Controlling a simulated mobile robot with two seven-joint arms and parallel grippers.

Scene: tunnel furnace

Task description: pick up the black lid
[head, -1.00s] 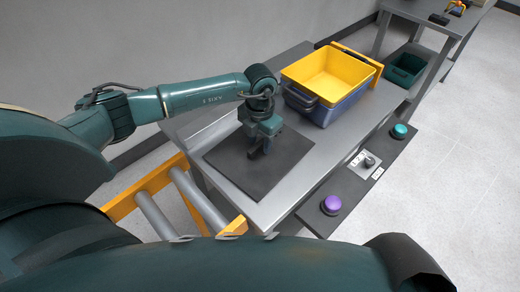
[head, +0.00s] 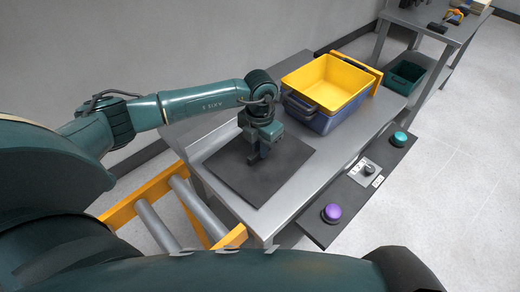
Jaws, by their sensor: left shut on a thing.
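The black lid (head: 262,182) is a flat dark square lying on the grey metal table (head: 330,178). My left gripper (head: 254,160) points down at the lid's middle, at its handle. Its jaws are shut on the lid there; the fingers mostly hide the handle. The lid looks flat, and I cannot tell whether it is clear of the table top. My right gripper is not in view.
A yellow bin (head: 325,84) sits in a blue-grey crate (head: 325,121) behind the lid. A panel at the table's front edge has a purple button (head: 332,212), a switch (head: 368,168) and a teal button (head: 399,138). Orange-framed rollers (head: 158,226) lie at the left.

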